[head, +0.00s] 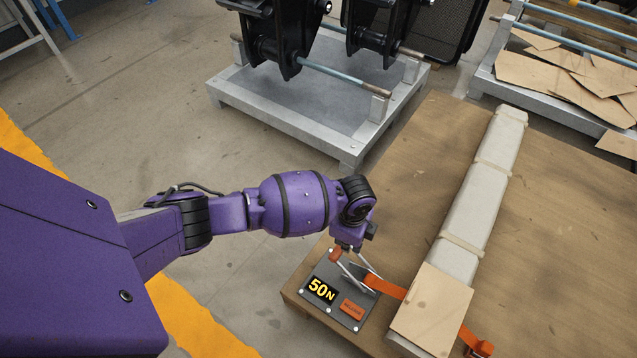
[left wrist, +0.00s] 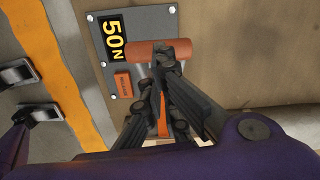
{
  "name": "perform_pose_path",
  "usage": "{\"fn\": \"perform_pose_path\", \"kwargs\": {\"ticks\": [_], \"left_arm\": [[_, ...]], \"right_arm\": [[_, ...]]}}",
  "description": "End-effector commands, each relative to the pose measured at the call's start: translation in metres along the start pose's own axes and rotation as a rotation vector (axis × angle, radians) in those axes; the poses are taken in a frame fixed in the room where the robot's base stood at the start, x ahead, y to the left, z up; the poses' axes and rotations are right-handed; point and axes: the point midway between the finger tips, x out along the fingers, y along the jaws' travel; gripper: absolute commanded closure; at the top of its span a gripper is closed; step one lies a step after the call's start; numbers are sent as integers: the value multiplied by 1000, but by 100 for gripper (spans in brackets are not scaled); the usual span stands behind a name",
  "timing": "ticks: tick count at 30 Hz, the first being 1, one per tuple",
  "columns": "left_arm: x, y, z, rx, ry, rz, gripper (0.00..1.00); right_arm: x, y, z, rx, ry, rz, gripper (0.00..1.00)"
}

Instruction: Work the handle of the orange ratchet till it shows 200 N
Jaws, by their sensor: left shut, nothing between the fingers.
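The ratchet is mounted on a grey plate (head: 340,322) at the near left corner of the wooden table. Its display (head: 321,289) reads 50 N; the display also shows in the left wrist view (left wrist: 114,38). The orange handle grip (head: 335,255) stands at the plate's far edge on pale side arms. In the left wrist view the grip (left wrist: 140,50) lies crosswise at the fingertips. My left gripper (left wrist: 166,58) is shut with nothing between its fingers, its tips right at the grip; touching or just apart, I cannot tell.
An orange release button (head: 352,308) sits beside the display. A grey pallet frame (head: 290,118) with black couplers stands behind. The table's right side is clear.

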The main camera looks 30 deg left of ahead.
Motion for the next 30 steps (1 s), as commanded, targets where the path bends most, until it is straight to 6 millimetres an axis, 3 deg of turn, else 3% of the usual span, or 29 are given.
{"fn": "perform_pose_path", "kwargs": {"ticks": [18,30], "left_arm": [[0,0,0,0,0,1,100],[45,0,20,0,1,5,100]], "right_arm": [[0,0,0,0,0,0,100],[0,0,0,0,0,0,100]]}}
